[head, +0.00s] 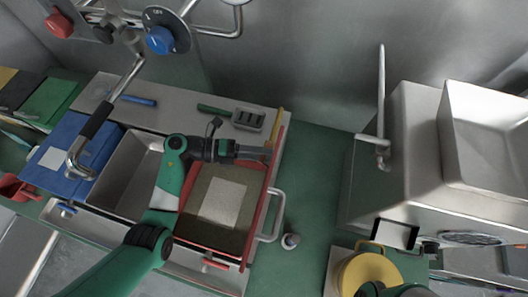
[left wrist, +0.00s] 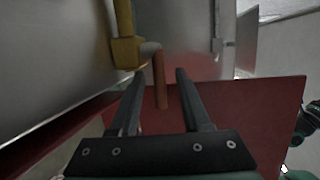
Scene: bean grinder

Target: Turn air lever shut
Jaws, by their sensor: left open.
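The air lever (left wrist: 160,82) is an orange-brown bar hanging from a brass-yellow valve (left wrist: 125,50) in the left wrist view. In the head view the yellow valve pipe (head: 276,122) stands along the right edge of the red-framed bin. My left gripper (head: 267,153) reaches across the bin to this edge, pointing right. In the left wrist view its two dark fingers (left wrist: 160,74) are apart, with the lever showing between their tips. I cannot tell whether a finger touches it. Only a green and black part of my right arm shows at the bottom edge of the head view.
A red panel (left wrist: 255,115) lies below the fingers in the wrist view. A steel handle (head: 274,218) sticks out right of the bin. A blue-covered bin (head: 72,150) stands left, a steel machine (head: 415,175) right. The green floor between is mostly clear.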

